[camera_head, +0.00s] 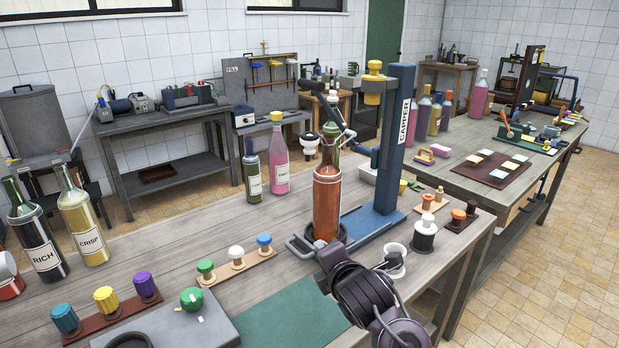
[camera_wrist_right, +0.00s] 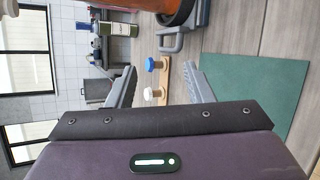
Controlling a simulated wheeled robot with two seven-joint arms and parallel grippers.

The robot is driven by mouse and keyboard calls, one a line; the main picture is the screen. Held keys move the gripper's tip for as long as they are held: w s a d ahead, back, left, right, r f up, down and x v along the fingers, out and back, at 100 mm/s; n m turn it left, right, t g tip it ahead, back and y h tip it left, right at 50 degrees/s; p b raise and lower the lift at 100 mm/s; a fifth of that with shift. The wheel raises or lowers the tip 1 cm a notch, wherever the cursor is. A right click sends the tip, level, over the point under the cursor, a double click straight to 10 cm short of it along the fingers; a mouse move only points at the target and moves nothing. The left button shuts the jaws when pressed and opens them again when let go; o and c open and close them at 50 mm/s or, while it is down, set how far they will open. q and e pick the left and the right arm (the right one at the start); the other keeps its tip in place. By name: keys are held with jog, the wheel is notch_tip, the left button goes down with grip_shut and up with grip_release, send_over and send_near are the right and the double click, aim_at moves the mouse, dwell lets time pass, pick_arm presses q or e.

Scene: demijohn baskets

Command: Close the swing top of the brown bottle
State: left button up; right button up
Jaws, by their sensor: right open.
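The brown bottle (camera_head: 327,205) stands upright on the bench, on the base of the blue capper stand (camera_head: 398,150). Its neck and swing top (camera_head: 332,112) are small in the head view, with thin wire around them. I cannot tell exactly how the stopper sits. My right gripper (camera_head: 324,268) is open and empty, low in front of the bottle and well below its neck. In the right wrist view the open jaws (camera_wrist_right: 164,88) have nothing between them, and the bottle's lower body (camera_wrist_right: 163,10) shows beyond them at the top edge. My left gripper is not in view.
A peg board with green, white and blue tops (camera_head: 237,268) lies left of the bottle. A green mat (camera_head: 292,312) is in front. A pink bottle (camera_head: 279,165) and a dark bottle (camera_head: 252,180) stand behind left. A black-and-white jar (camera_head: 424,236) stands at right.

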jog(key=w+a+r+n+t, duration=0.1)
jog(key=w+r+n+t, duration=0.1)
jog(key=w+r+n, duration=0.55)
jog(key=n+t+y, duration=0.1)
jog(key=n+t, duration=0.2)
jog(key=n, duration=0.4)
send_near(311, 151)
jog(key=d+x, duration=0.1)
jog(key=x, duration=0.2)
jog(key=shift+w+a, duration=0.55)
jog(key=shift+w, duration=0.05)
jog(key=p+x, duration=0.2)
jog(key=x, duration=0.3)
jog(key=shift+w+a, duration=0.15)
jog(key=shift+w, duration=0.15)
jog(key=shift+p+x, duration=0.3)
jog(key=shift+x, duration=0.5)
jog(key=shift+f, duration=0.1)
jog(key=c, duration=1)
